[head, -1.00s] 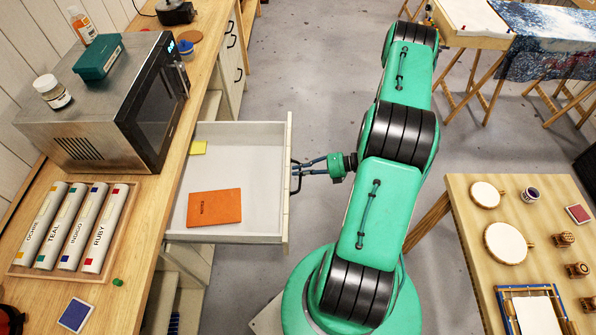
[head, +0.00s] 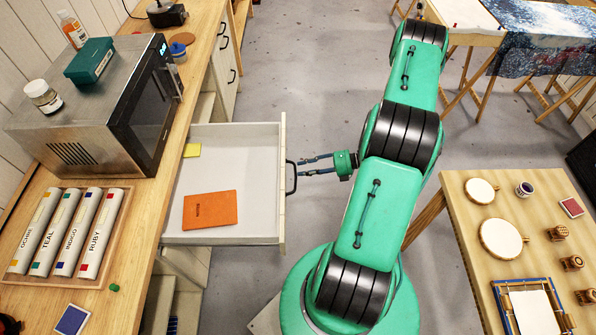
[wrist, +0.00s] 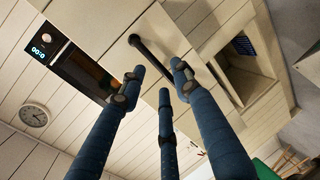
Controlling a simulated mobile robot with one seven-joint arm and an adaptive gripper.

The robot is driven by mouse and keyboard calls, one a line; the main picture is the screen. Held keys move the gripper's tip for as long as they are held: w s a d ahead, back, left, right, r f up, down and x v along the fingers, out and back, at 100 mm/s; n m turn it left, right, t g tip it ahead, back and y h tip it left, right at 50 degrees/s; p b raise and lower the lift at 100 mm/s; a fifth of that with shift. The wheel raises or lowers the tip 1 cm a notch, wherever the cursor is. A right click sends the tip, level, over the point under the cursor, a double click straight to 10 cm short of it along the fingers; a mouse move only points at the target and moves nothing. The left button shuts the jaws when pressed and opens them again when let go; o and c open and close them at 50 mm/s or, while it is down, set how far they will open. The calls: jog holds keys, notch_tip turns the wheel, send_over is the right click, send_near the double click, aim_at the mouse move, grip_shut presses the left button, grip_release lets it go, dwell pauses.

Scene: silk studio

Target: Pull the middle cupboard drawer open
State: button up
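The drawer (head: 260,190) stands pulled well out from the wooden counter in the head view. An orange notebook (head: 210,210) and a yellow pad (head: 192,150) lie inside it. Its dark handle (head: 293,177) is on the drawer front; it also shows in the wrist view (wrist: 150,55).
A microwave (head: 85,135) and a tray of labelled tubes (head: 115,235) stand on the counter left of the drawer. Grey floor (head: 290,80) lies clear beyond my arm.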

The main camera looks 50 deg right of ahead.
jog(key=v, duration=0.7)
jog(key=shift+s+d, duration=0.2)
dwell(0.4)
jog(key=w+a+r+n+g+h, duration=0.1)
jog(key=w+a+r+n+g, duration=0.15)
jog(key=a+r+n, duration=0.55)
jog(key=w+a+r+n+g+h+b, duration=0.15)
jog(key=a+r+n+g, duration=0.35)
jog(key=r, duration=0.5)
jog(key=w+a+r+n+g, duration=0.25)
jog(key=a+r+n, duration=0.25)
jog(key=r+n, duration=0.35)
jog(key=s+a+r+n+t+h+b, duration=0.1)
jog(key=s+a+r+n+h, duration=0.3)
jog(key=a+r+n, duration=0.5)
jog(key=s+a+r+n+t+h, duration=0.4)
jog(key=s+a+r+n, duration=0.5)
jog(key=r+n, duration=0.3)
jog(key=shift+a+n+b, duration=0.35)
jog(key=shift+a+n, duration=0.45)
jog(key=shift+n, duration=0.35)
